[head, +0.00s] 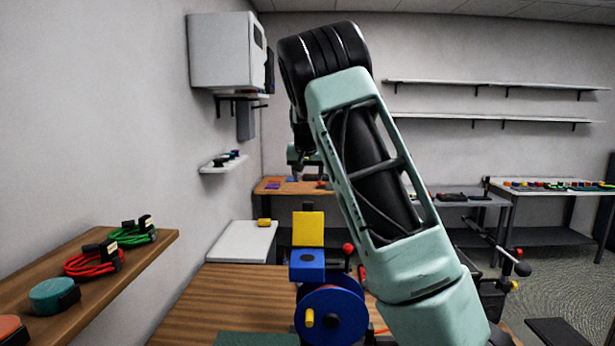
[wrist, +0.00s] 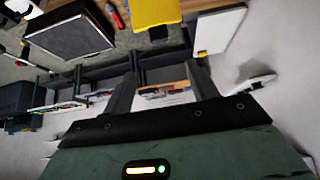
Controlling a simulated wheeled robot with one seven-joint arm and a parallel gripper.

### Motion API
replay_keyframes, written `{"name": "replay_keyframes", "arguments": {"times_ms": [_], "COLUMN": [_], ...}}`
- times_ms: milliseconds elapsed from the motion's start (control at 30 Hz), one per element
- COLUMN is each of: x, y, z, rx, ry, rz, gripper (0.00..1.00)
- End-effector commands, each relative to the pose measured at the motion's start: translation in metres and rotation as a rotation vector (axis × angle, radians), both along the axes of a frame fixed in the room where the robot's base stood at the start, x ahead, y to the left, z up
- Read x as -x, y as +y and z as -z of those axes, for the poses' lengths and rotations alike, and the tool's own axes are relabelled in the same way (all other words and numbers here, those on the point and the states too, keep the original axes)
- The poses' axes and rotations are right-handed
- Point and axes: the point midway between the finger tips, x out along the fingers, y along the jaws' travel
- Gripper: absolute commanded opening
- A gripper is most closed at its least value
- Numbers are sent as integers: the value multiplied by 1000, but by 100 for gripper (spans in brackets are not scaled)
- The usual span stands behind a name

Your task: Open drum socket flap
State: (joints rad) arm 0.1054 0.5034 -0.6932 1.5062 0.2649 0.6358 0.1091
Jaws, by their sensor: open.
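The blue cable drum (head: 331,316) with a yellow crank knob stands on the wooden bench. A blue socket box (head: 307,265) sits at its top. A yellow flap (head: 308,229) stands upright above the box, its broad face showing. The yellow flap also shows at the top of the wrist view (wrist: 155,12), beyond the fingers and apart from them. My gripper (wrist: 166,70) is open, with nothing between its fingers. In the head view my arm rises in front of the scene and the fingers cannot be made out clearly.
A wooden shelf (head: 150,250) at left holds red and green cable coils and a teal roll. A white board (head: 243,242) lies behind the bench. A red-knobbed lever (head: 348,249) stands close right of the socket box. A white cabinet (head: 222,50) hangs on the left wall.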

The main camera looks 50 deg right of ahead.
Motion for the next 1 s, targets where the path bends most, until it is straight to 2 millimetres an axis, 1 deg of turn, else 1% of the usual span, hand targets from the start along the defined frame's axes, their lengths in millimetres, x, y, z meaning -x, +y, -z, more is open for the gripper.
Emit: {"name": "replay_keyframes", "arguments": {"times_ms": [100, 200, 333, 867, 967, 1000], "x": [5, 9, 11, 11, 10, 8], "y": [8, 12, 14, 14, 18, 23], "z": [-12, -20, -24, -25, -22, -18], "rx": [0, 1, 0, 0, -5, -13], "ry": [-1, 0, 1, 1, 3, 4], "rz": [-2, -1, -1, 1, -7, -18], "gripper": [58, 58, 58, 58, 58, 58]}}
